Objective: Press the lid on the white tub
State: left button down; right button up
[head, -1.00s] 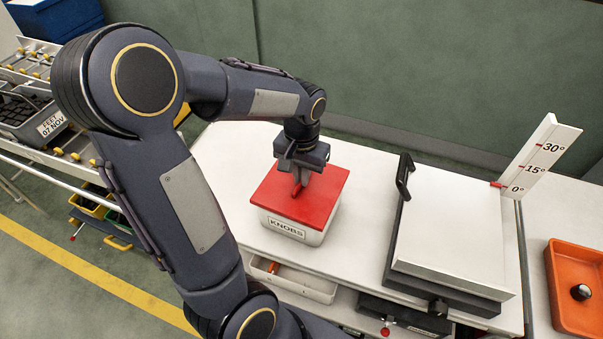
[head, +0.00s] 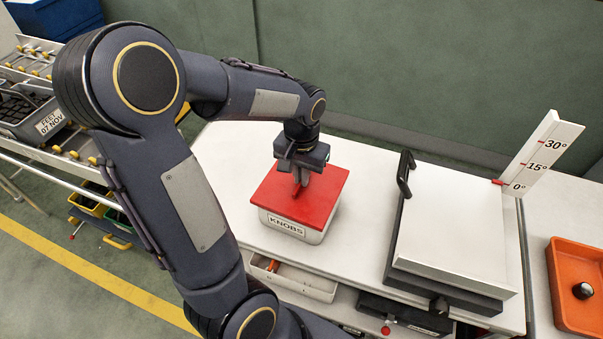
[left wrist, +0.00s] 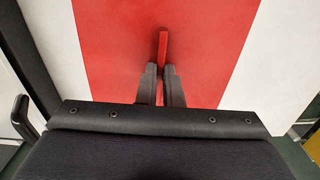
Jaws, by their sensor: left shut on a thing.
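The white tub (head: 290,231), labelled KNOBS, stands on the white table. The red lid (head: 322,197) lies over its top and looks flat; I cannot tell whether its rim is pressed down all round. My left gripper (head: 300,184) is above the lid, pointing down, with its fingers shut on the lid's upright red grip. In the left wrist view the red grip (left wrist: 163,48) stands out between the two dark fingers (left wrist: 161,82), with the red lid (left wrist: 110,45) below. My right gripper is not in view.
A white-topped box (head: 450,225) with a black handle stands right of the tub, beside an angle scale (head: 540,155). An orange tray (head: 577,318) holding a black knob is at the far right. A small open drawer (head: 310,286) is below the tub. Bare table (head: 370,190) lies between tub and box.

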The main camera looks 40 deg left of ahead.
pick_arm(q)
jog(key=c, duration=1.2)
grip_release()
jog(key=shift+r+p, duration=3)
jog(key=shift+r, duration=0.5)
jog(key=shift+r+b, duration=0.4)
jog(key=shift+r, duration=3.5)
